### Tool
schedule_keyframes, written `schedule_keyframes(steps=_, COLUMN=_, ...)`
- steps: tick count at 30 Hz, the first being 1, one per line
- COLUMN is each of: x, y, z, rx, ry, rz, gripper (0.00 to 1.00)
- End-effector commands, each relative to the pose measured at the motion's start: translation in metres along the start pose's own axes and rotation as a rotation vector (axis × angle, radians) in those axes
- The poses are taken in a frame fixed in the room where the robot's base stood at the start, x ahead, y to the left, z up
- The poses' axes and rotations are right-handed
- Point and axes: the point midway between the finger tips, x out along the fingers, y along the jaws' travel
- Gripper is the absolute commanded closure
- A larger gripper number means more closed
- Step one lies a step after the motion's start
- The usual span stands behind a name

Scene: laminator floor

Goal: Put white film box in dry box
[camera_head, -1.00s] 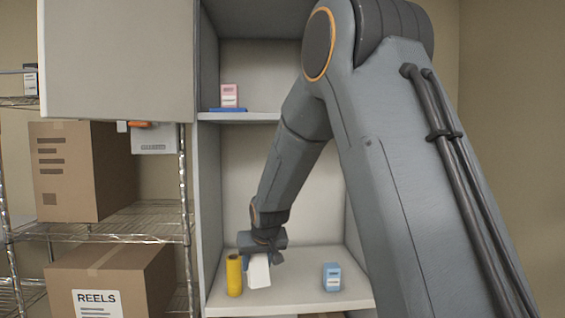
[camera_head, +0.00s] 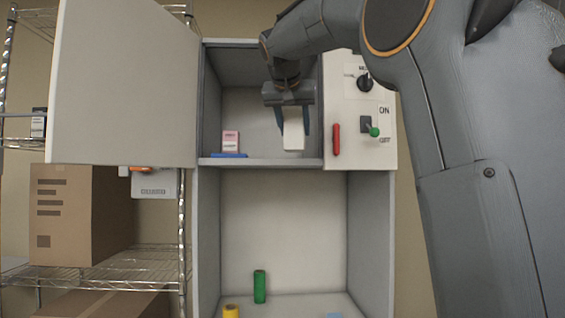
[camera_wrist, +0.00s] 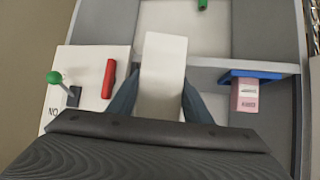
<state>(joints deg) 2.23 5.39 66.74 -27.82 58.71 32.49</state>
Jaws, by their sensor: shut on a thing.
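The white film box (camera_head: 293,131) is between the fingers of my gripper (camera_head: 292,122), which is shut on it. It also shows in the wrist view (camera_wrist: 162,78), upright between the two dark blue fingers. My gripper holds it at the opening of the upper compartment, the dry box (camera_head: 262,162), to the right of a pink box. The dry box door (camera_head: 125,85) stands open to the left. I cannot tell whether the white film box touches the compartment floor.
A pink box (camera_head: 230,140) and a blue flat item (camera_head: 229,155) sit at the compartment's left. A control panel (camera_head: 360,110) with a red handle and green-tipped lever is at right. Below, a green roll (camera_head: 259,286) and a yellow roll (camera_head: 231,311) stand on the lower shelf.

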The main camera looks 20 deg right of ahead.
Motion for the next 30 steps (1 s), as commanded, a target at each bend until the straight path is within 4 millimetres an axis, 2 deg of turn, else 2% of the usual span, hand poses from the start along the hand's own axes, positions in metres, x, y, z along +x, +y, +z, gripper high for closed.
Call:
schedule_keyframes(steps=1, x=-0.016, y=0.007, z=-0.011, rx=0.013, ry=0.015, rz=0.015, gripper=0.91)
schedule_keyframes(steps=3, x=-0.035, y=0.018, z=-0.023, rx=0.029, ry=0.028, rz=0.039, gripper=0.91)
schedule_keyframes(steps=11, x=-0.093, y=0.051, z=-0.052, rx=0.074, ry=0.066, rz=0.113, gripper=0.91)
schedule_keyframes(steps=30, x=-0.089, y=0.05, z=-0.05, rx=0.069, ry=0.061, rz=0.111, gripper=0.91)
